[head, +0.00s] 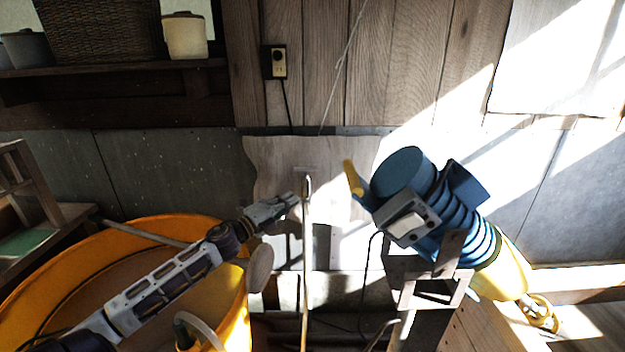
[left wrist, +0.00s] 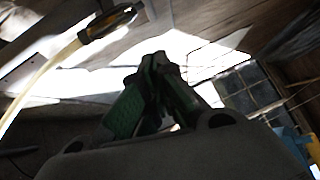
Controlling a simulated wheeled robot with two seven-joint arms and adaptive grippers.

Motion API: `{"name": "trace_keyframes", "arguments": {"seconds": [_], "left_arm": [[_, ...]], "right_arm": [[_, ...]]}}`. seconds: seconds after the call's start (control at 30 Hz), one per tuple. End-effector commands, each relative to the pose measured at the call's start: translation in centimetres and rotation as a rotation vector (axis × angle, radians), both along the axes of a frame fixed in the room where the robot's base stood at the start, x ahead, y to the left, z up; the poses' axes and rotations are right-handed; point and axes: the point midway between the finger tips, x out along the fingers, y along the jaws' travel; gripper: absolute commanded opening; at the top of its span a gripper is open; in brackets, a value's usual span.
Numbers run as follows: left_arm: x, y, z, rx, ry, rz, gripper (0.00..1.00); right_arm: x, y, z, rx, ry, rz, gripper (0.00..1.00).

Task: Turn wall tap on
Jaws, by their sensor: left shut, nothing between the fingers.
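The wall tap (head: 307,184) shows in the head view as a small, pale, curved fitting in front of a light board on the wall. A thin pale hose or pipe (head: 305,265) runs straight down from it. My left gripper (head: 291,200) is shut and empty, just left of the tap; I cannot tell whether it touches it. In the left wrist view its dark green fingers (left wrist: 158,68) are closed together. A dark fitting with a yellow band (left wrist: 110,21) and a pale hose (left wrist: 42,78) show at upper left there. The tap's handle is not clear. My right gripper is not in view.
A large yellow tub (head: 235,300) stands under my left arm. A blue and yellow machine with a ribbed body (head: 480,240) stands close on the right. A wall socket (head: 278,62) is above, and a shelf (head: 120,66) with pots is at upper left.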

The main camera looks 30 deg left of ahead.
Motion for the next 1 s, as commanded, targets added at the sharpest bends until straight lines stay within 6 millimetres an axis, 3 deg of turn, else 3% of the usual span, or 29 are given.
{"name": "trace_keyframes", "arguments": {"seconds": [0.47,1.0], "left_arm": [[0.2,0.0,0.0,-0.002,0.0,0.003,0.0],[2.7,-0.6,0.4,-0.002,0.0,0.003,0.0]], "right_arm": [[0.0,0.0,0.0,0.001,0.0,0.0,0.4],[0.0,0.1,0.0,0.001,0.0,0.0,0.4]]}}
